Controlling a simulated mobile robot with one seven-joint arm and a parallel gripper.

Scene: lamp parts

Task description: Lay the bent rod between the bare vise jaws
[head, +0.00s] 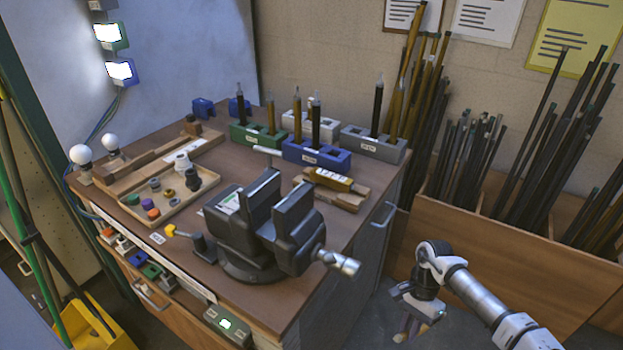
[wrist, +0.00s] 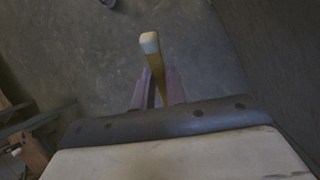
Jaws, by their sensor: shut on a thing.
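My gripper (wrist: 157,90) is shut on a yellow-brown rod (wrist: 151,68) with a pale tip. The rod points away from the wrist camera, so its bend cannot be made out. In the head view my gripper (head: 406,325) hangs over the floor, right of the bench and apart from the vise, fingers down. The dark vise (head: 250,262) stands at the bench's front right. Its two upright jaws (head: 262,197) are apart, with an open gap and no rod seen between them. Its light metal handle (head: 337,262) sticks out to the right.
On the bench (head: 330,225), coloured blocks, including a blue one (head: 316,154), hold upright rods behind the vise. A wooden tray (head: 160,205) of small caps lies left of it. A wooden bin (head: 560,245) of long rods stands at right. Grey floor lies below my gripper.

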